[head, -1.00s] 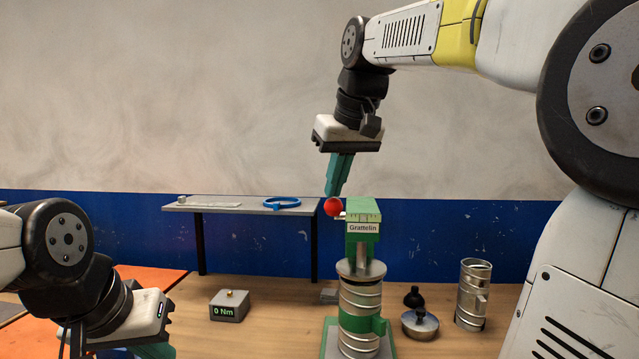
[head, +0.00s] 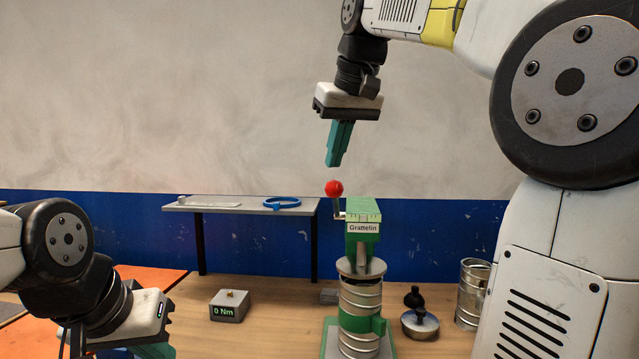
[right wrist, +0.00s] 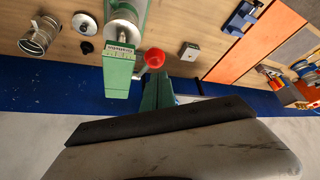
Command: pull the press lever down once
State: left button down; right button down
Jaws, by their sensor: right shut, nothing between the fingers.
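In the right wrist view the knob (right wrist: 155,57) shows beyond the fingers, beside the press head (right wrist: 117,78). My left gripper (head: 152,350) is at the lower left, its fingertips cut off.
A grey shelf (head: 222,206) with a blue ring clamp (head: 282,203) stands behind, left of the press. A torque box (head: 229,307) reading "0 Nm", a round black-knobbed piece (head: 419,323) and a metal duct fitting (head: 470,295) are on the wooden table. The air above the press is clear.

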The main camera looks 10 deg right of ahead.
jog(key=shift+w+d+r, duration=0.1)
jog(key=shift+w+r, duration=0.1)
jog(key=shift+r, duration=1)
jog(key=shift+w+r, duration=0.15)
jog(key=shift+r, duration=1)
